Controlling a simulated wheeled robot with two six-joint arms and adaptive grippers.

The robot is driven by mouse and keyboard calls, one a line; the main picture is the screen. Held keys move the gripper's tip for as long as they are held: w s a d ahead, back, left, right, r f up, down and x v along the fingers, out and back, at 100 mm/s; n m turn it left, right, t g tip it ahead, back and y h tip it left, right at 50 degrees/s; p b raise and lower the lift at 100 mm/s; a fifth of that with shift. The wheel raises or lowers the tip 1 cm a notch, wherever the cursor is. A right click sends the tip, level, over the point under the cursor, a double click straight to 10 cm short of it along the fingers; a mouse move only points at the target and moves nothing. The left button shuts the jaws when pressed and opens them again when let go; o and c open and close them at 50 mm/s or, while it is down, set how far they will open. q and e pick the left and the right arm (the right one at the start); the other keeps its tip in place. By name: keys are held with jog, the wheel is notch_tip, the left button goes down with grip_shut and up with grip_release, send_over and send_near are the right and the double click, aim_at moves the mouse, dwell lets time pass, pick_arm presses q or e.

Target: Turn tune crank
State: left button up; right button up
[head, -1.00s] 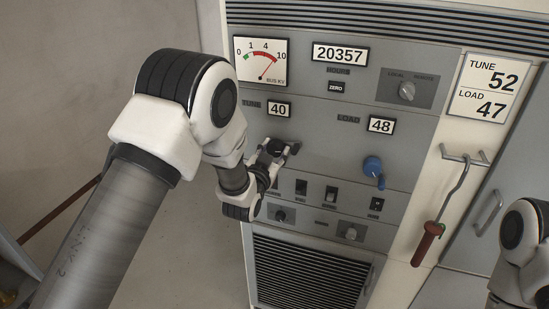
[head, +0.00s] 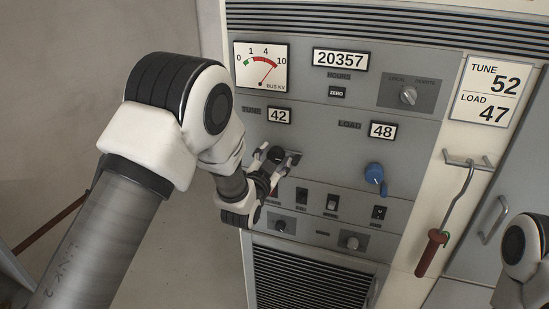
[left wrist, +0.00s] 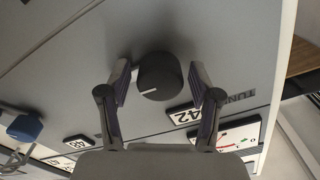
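The tune knob is a round black knob (head: 277,155) on the grey panel below the TUNE readout (head: 279,116), which shows 42. In the left wrist view the knob (left wrist: 160,74) has a white mark near its lower left rim. My left gripper (head: 276,159) is at the knob, one finger on each side. In the left wrist view its fingers (left wrist: 161,86) stand apart with narrow gaps to the knob. The card (head: 490,90) reads TUNE 52, LOAD 47. My right gripper is out of view.
A blue load crank (head: 374,174) sits right of the tune knob, under a LOAD readout (head: 382,130) showing 48. Switches (head: 331,203) line the panel below. A red-handled hook (head: 432,252) hangs on the right. Part of my right arm shows at the right edge.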

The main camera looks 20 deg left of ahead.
pick_arm(q)
jog(key=s, duration=1.2)
jog(key=shift+a, duration=0.2)
jog(key=s+a+f+n+g, duration=0.1)
jog(key=s+f+g, duration=0.25)
jog(key=f, duration=0.55)
jog(key=s+a+f+n+g+y, duration=0.1)
jog(key=s+a+f+g, duration=0.1)
jog(key=s+f, duration=0.5)
jog(key=s+a+f+g, duration=0.1)
jog(key=s+f+g, duration=0.15)
jog(key=f, duration=0.75)
jog(key=s+f+n+g, duration=0.2)
jog(key=s+f+g, duration=0.3)
jog(key=s, duration=0.5)
jog(key=s+f+n+g, duration=0.2)
jog(key=s+f+g, duration=0.3)
jog(key=s, duration=0.5)
jog(key=shift+h, duration=0.3)
